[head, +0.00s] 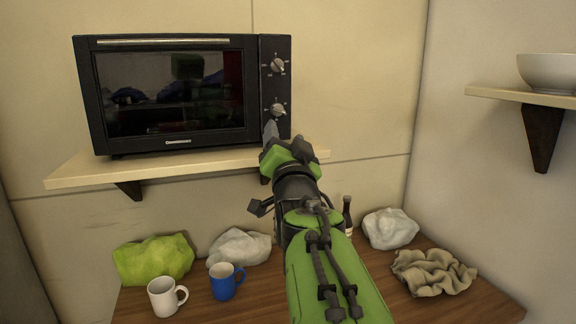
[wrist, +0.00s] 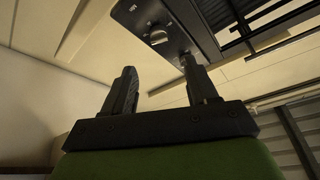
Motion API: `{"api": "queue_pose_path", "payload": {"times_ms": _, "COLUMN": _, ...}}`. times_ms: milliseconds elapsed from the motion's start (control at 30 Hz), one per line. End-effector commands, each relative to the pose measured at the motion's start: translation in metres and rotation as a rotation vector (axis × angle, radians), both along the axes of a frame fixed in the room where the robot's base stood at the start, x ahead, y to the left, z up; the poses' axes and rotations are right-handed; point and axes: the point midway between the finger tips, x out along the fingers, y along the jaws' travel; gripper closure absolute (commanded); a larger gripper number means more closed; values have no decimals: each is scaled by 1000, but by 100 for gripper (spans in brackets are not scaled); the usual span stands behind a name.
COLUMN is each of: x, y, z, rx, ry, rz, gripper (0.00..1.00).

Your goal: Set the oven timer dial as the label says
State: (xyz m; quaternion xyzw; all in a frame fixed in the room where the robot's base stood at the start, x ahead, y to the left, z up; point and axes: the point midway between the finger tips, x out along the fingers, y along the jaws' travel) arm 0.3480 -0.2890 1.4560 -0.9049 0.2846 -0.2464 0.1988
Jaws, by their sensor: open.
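The black oven (head: 185,142) stands on a wall shelf. Its right panel carries an upper dial (head: 278,65) and a lower dial (head: 278,110), each silver with small marks around it. The marks are too small to read, and I cannot tell which dial is the timer. My gripper (head: 271,131) is just below the lower dial, in front of the panel's bottom edge. In the wrist view its two fingers (wrist: 157,70) are apart with nothing between them. No readable label shows.
The shelf (head: 80,175) edge runs under the oven, close to my gripper. On the wooden counter below are a white mug (head: 163,298), a blue mug (head: 223,283), a dark bottle (head: 347,213) and several crumpled cloths or bags. A white bowl (head: 548,72) sits on the right shelf.

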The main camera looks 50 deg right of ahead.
Motion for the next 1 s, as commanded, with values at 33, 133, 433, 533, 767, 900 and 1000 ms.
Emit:
{"api": "queue_pose_path", "payload": {"times_ms": 33, "x": -11, "y": 9, "z": -8, "rx": -1, "ry": -3, "rz": 0, "gripper": 42}}
{"api": "queue_pose_path", "payload": {"times_ms": 133, "x": -27, "y": 23, "z": -15, "rx": -1, "ry": -3, "rz": 1, "gripper": 42}}
{"api": "queue_pose_path", "payload": {"times_ms": 433, "x": -42, "y": 36, "z": -20, "rx": 1, "ry": 0, "rz": -1, "gripper": 42}}
{"api": "queue_pose_path", "payload": {"times_ms": 533, "x": -42, "y": 36, "z": -19, "rx": 1, "ry": 0, "rz": -1, "gripper": 42}}
{"api": "queue_pose_path", "payload": {"times_ms": 767, "x": -43, "y": 25, "z": -9, "rx": -107, "ry": 152, "rz": -51, "gripper": 43}}
{"api": "queue_pose_path", "payload": {"times_ms": 900, "x": -45, "y": 11, "z": 7, "rx": -361, "ry": 465, "rz": -115, "gripper": 43}}
{"api": "queue_pose_path", "payload": {"times_ms": 1000, "x": -50, "y": 5, "z": 18, "rx": -581, "ry": 689, "rz": -141, "gripper": 43}}
